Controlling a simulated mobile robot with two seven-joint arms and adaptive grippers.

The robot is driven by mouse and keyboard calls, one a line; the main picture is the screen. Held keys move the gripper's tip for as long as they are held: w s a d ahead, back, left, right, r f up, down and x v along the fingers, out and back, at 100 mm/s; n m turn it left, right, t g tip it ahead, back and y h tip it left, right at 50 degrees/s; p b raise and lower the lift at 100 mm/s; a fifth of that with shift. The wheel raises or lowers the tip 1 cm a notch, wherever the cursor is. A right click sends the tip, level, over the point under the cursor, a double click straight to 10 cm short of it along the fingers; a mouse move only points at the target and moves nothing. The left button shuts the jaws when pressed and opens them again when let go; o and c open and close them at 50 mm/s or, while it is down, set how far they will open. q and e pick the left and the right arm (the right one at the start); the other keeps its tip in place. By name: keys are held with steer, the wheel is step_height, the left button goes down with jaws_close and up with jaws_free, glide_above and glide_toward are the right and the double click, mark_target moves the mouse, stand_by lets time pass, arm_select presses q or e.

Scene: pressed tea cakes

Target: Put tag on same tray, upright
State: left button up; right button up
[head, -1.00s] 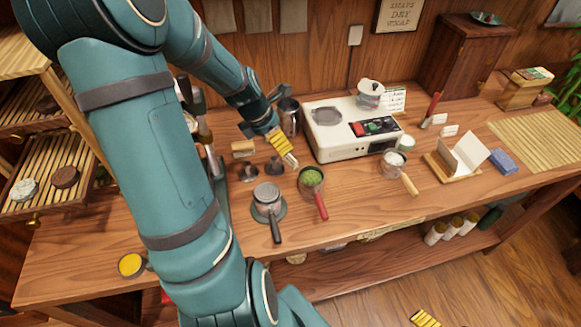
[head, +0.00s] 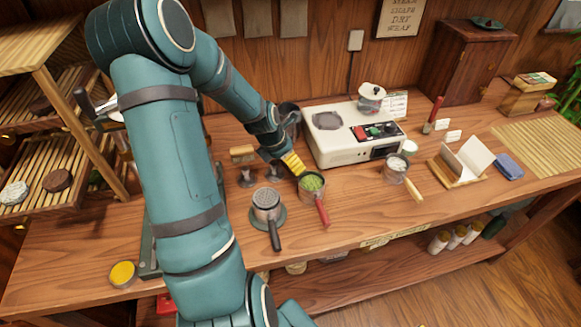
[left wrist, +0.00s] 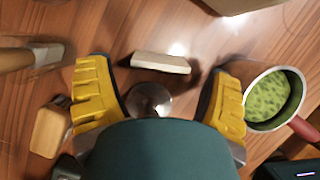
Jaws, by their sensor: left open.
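A small white block-like piece (left wrist: 160,63), probably the tag, lies on the wooden bench in the left wrist view. It is ahead of and between my spread yellow fingertips (left wrist: 160,98), not gripped. In the head view my left gripper (head: 293,163) is low over the bench beside the green-filled pan (head: 312,183) and hides that piece. Slatted trays (head: 38,205) stand in the rack at left; one bears a pale cake (head: 14,192) and a brown cake (head: 57,180).
The pan also shows close to my right-hand finger in the left wrist view (left wrist: 270,97). A round metal object (left wrist: 148,100) stands between the fingers. A white machine (head: 350,135) is behind the pan.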

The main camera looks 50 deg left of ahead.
arm_select(q)
steer(key=x, duration=0.2)
steer(key=shift+w+f, duration=0.1)
steer(key=shift+f, duration=0.25)
steer(key=c, duration=0.5)
steer(key=shift+c, duration=0.4)
steer(key=shift+r, duration=0.15)
